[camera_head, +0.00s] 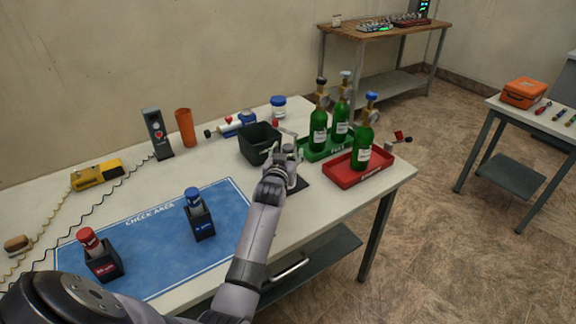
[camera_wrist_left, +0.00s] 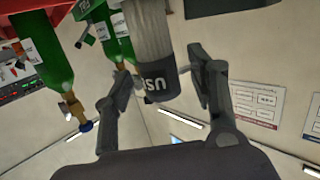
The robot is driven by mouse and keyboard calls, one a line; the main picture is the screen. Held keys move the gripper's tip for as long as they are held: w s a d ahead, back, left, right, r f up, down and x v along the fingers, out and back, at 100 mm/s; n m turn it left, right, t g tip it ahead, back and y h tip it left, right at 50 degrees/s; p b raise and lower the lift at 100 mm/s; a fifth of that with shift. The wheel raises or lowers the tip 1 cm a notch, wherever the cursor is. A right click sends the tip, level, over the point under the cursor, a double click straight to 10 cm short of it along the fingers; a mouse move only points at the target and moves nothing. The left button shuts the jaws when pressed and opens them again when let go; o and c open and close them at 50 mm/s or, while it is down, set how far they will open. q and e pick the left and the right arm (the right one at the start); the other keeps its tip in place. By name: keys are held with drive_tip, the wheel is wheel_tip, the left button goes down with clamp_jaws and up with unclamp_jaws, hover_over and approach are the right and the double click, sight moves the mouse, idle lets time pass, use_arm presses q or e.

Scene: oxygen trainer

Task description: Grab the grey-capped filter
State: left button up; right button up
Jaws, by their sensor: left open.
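My left gripper (camera_head: 284,160) is over the right part of the white table, beside the black bin. Its fingers are open. In the left wrist view, which is upside down, a grey cylinder with a dark grey lettered cap (camera_wrist_left: 162,84) is between the two fingers of the gripper (camera_wrist_left: 160,76), with a gap at the right finger. This appears to be the grey-capped filter. In the head view the gripper mostly hides it, and a dark base (camera_head: 301,184) shows beneath. My right gripper is not in view.
The black bin (camera_head: 254,150) is close on the left. A green tray (camera_head: 311,155) and a red tray (camera_head: 345,178) with green bottles stand close on the right. Red-capped (camera_head: 87,237) and blue-capped (camera_head: 193,195) filters stand in holders on the blue mat (camera_head: 158,255).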

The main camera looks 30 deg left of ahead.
use_arm(q)
drive_tip(key=shift+w+a, duration=0.3)
drive_tip(key=shift+w, duration=0.25)
drive_tip(key=shift+c, duration=0.2)
clamp_jaws()
idle(0.4)
